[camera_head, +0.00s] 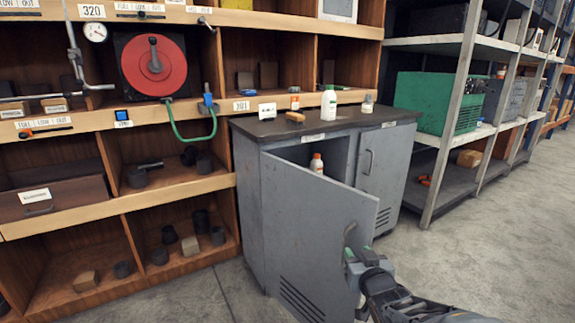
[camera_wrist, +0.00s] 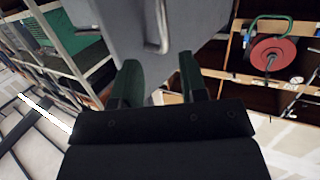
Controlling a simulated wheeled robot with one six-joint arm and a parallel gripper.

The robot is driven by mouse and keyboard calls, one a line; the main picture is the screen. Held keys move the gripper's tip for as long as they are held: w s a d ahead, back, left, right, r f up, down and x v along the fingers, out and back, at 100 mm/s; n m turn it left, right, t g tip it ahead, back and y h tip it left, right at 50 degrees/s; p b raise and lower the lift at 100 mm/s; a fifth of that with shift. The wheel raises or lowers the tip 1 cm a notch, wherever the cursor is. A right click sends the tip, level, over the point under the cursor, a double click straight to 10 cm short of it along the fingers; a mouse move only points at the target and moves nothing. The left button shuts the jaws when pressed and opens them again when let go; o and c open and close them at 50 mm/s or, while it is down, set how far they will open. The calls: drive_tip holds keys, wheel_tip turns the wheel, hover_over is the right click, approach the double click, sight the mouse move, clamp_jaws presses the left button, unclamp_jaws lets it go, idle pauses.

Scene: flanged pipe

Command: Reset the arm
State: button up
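My gripper (camera_head: 354,258) is at the outer face of the open left door (camera_head: 312,240) of the grey cabinet, close to that door's handle (camera_head: 349,234). In the wrist view my gripper (camera_wrist: 159,62) has its two dark green fingers spread apart, with nothing seen between them. A grey metal face with a handle (camera_wrist: 162,28) lies beyond the fingertips. I cannot tell whether a finger touches the handle. My arm comes in from the bottom right of the head view.
The cabinet's right door (camera_head: 378,160) is shut. A bottle (camera_head: 316,164) stands inside, and several bottles stand on the cabinet top (camera_head: 280,128). Wooden shelving with a red reel (camera_head: 153,65) is at left. Metal racks (camera_head: 455,115) are at right. The floor (camera_head: 490,240) at right is clear.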

drive_tip(key=s+a+r+g+p, duration=0.1)
drive_tip(key=s+r+g+p, duration=0.5)
drive_tip(key=r+p, duration=0.8)
drive_tip(key=s+a+r+g+p, duration=0.2)
drive_tip(key=s+r+g+p, duration=0.4)
drive_tip(key=s+r+p, duration=0.5)
wheel_tip(320, 180, up, 3)
drive_tip(key=p, duration=0.3)
drive_tip(key=shift+m+h, duration=0.3)
